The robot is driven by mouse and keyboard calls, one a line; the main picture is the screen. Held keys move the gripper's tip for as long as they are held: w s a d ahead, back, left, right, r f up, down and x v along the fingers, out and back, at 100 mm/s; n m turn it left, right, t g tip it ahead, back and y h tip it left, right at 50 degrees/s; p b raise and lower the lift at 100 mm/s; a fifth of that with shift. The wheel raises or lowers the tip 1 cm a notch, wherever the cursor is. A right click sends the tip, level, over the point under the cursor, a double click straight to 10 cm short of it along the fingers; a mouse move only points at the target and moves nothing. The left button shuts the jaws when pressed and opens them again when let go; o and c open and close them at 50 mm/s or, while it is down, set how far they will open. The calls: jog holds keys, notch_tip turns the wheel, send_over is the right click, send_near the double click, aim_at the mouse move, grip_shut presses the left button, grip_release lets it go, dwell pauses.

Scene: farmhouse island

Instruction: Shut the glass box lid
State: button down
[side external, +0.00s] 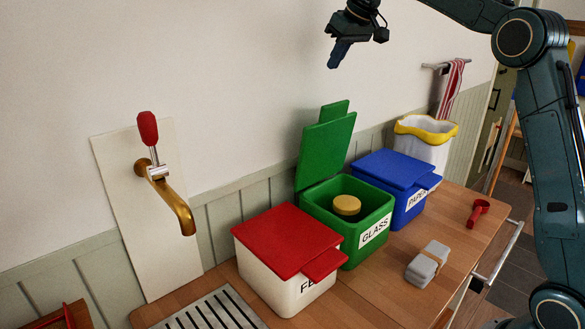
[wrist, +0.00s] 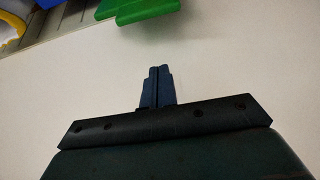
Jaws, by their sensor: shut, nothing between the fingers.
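The green glass box (side external: 372,230) stands on the counter between two other boxes, its label facing the front. Its green lid (side external: 326,152) stands open, tilted up at the back near the wall. A round yellow thing (side external: 347,204) shows inside the box. In the wrist view, part of the green lid (wrist: 145,10) shows at the top edge. My gripper (side external: 334,65) is shut and empty, high in front of the wall, above the lid and apart from it. Its closed fingers also show in the wrist view (wrist: 158,72).
A white box with a red lid (side external: 285,240) stands left of the glass box, a blue paper box (side external: 400,175) right of it; both are closed. A grey block (side external: 427,264) and a red object (side external: 478,211) lie on the counter. A brass tap (side external: 175,205) juts out at left.

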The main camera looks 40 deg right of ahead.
jog(key=shift+w+f, duration=0.2)
jog(key=shift+f, duration=2.05)
jog(key=shift+w+f, duration=0.2)
jog(key=shift+f, duration=2)
jog(key=shift+s, duration=0.15)
